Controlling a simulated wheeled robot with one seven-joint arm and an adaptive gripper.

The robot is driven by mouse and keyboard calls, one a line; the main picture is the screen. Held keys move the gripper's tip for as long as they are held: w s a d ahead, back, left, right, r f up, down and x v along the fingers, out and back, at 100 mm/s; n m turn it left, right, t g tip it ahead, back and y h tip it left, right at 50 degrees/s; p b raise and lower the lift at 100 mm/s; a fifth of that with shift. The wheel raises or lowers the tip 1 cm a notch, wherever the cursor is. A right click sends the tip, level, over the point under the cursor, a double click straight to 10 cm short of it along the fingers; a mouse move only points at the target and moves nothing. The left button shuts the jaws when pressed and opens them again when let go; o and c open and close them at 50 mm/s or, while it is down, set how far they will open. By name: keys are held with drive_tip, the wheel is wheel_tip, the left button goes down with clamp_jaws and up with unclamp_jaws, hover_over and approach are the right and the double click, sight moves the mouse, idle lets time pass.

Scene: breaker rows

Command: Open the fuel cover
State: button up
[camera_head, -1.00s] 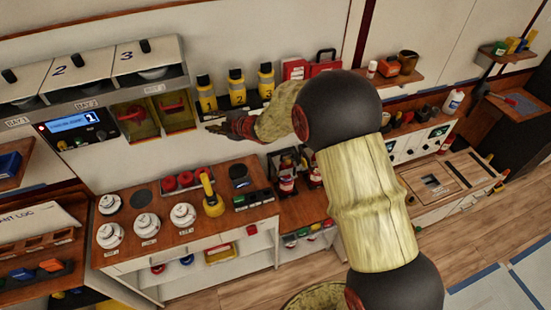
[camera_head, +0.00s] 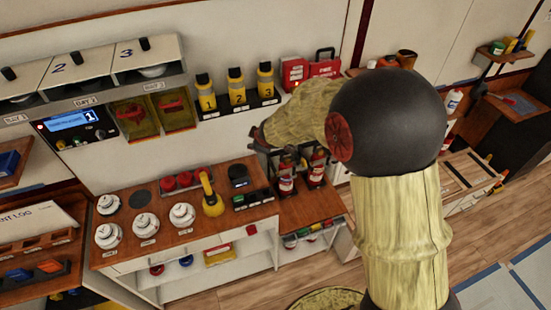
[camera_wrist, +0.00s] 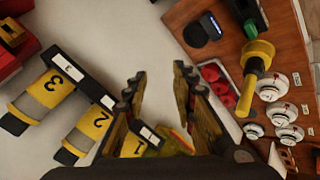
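Two yellow see-through covers over red handles hang on the wall, a left one (camera_head: 136,119) and a right one (camera_head: 175,111). I cannot read which one is the fuel cover. Both look lowered. My gripper (camera_head: 258,133) is to the right of them, below the numbered bottles, partly hidden behind my arm. In the wrist view my gripper (camera_wrist: 162,90) is open and empty, its fingers apart with pale wall between them. Part of a yellow cover (camera_wrist: 178,142) shows low between the fingers.
A shelf of yellow numbered bottles (camera_head: 237,86) is above my gripper. A control box with a blue display (camera_head: 72,123) is left of the covers. Below stands a bench (camera_head: 160,215) with white detectors, red buttons and a yellow torch. Fire extinguishers (camera_head: 286,178) stand below my arm.

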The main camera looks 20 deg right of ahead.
drive_tip(key=s+d+m+g+h+b, duration=0.1)
drive_tip(key=s+d+m+g, duration=0.1)
drive_tip(key=s, duration=0.7)
drive_tip(key=shift+d+m, duration=0.6)
drive_tip(key=shift+m, duration=0.2)
